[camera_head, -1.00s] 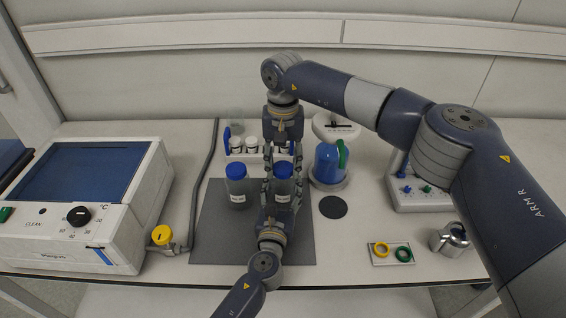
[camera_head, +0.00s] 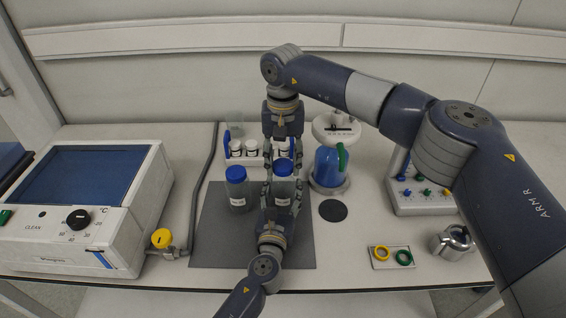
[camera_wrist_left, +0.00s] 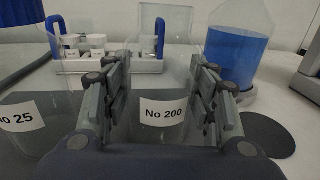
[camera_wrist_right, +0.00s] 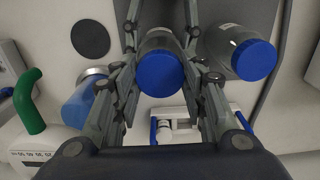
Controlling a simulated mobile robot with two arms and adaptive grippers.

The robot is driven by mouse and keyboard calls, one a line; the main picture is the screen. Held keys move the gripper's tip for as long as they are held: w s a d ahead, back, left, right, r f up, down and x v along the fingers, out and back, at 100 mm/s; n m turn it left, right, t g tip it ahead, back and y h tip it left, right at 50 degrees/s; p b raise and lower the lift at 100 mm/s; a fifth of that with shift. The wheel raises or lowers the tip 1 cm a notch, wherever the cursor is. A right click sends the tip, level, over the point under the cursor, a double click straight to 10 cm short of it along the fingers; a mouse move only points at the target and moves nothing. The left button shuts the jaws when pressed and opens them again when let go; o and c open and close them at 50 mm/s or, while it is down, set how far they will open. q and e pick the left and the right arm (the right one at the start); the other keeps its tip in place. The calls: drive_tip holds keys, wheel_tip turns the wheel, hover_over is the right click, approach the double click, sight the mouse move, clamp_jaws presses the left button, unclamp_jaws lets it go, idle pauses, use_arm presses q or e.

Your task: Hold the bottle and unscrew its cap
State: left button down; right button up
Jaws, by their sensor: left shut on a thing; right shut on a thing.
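The bottle (camera_head: 283,190) stands on the dark mat; its label reads "No 200" in the left wrist view (camera_wrist_left: 163,112). My left gripper (camera_head: 282,187) is shut around its clear body from the front. My right gripper (camera_head: 283,159) reaches in from behind and above, shut on the blue cap (camera_head: 284,168). The cap also shows between the right fingers in the right wrist view (camera_wrist_right: 160,74). The cap sits slightly higher than before over the bottle; the left wrist view shows no blue at the bottle's top. The exact gap at the neck is hidden.
A second blue-capped bottle (camera_head: 238,189) stands close on the left of the mat (camera_head: 220,250). Behind is a rack (camera_head: 252,160) of small vials. A blue-filled vessel (camera_head: 327,165) and a black disc (camera_head: 333,209) are at the right. The mat's front is partly clear.

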sight(283, 165)
drive_tip(key=shift+r, duration=0.2)
drive_tip(key=shift+r, duration=1.95)
use_arm(q)
drive_tip(key=c, duration=0.6)
unclamp_jaws()
